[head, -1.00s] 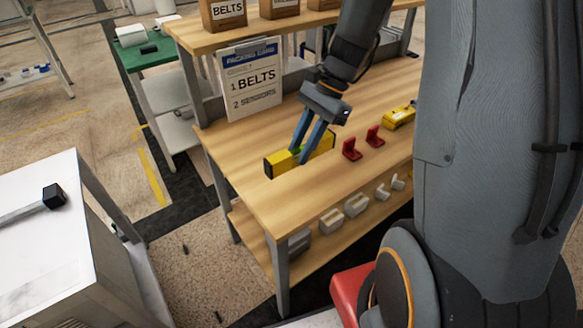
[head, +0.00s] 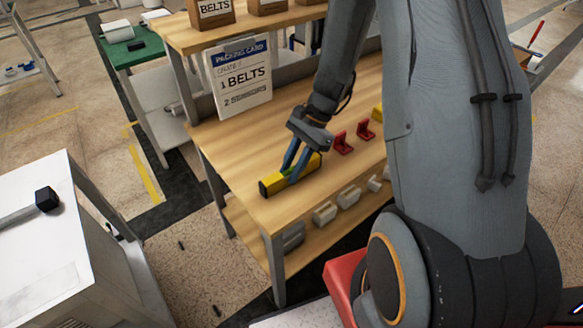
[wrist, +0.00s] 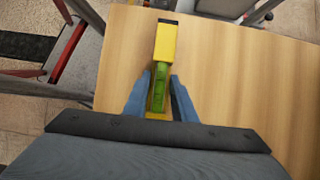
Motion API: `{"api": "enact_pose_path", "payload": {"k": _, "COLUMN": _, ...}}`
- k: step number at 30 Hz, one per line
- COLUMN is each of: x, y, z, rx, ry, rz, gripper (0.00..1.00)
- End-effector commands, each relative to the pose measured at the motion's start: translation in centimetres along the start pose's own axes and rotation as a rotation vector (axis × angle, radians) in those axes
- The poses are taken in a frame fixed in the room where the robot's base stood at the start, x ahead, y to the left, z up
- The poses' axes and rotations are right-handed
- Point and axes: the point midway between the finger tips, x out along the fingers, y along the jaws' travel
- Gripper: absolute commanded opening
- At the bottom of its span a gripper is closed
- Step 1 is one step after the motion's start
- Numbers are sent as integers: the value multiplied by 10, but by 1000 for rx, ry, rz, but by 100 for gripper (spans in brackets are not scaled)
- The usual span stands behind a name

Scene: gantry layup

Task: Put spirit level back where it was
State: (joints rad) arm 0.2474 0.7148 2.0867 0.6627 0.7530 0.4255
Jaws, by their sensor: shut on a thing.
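The yellow spirit level (head: 273,184) is at the near left part of the wooden bench top (head: 235,158), close to its front left edge. It has a black end and a green vial, which shows between the fingers in the wrist view (wrist: 165,42). My gripper (head: 293,179) is shut on the level from above, with a blue finger on each side; in the wrist view the fingers (wrist: 160,92) flank it. The level looks low over or on the bench top; I cannot tell whether it touches.
Two red brackets (head: 342,144) stand right of my gripper, with another yellow item (head: 377,113) beyond. A packing card (head: 240,78) stands at the back left. Pale blocks (head: 325,213) sit on the lower shelf. A white-topped cabinet (head: 45,245) stands left, across a floor gap.

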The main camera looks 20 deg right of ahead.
Motion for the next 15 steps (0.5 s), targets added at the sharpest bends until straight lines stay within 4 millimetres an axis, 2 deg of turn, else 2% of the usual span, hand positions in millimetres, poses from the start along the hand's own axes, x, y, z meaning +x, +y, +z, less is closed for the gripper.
{"api": "enact_pose_path", "payload": {"k": 10, "x": 3, "y": 0, "z": -2, "rx": 1, "ry": 0, "rz": 0, "gripper": 0}}
{"api": "enact_pose_path", "payload": {"k": 11, "x": 2, "y": 0, "z": -1, "rx": 1, "ry": 0, "rz": 0, "gripper": 29}}
{"api": "enact_pose_path", "payload": {"k": 13, "x": 2, "y": 0, "z": -1, "rx": 1, "ry": 0, "rz": 0, "gripper": 41}}
{"api": "enact_pose_path", "payload": {"k": 15, "x": 2, "y": 0, "z": -1, "rx": 1, "ry": 0, "rz": 0, "gripper": 43}}
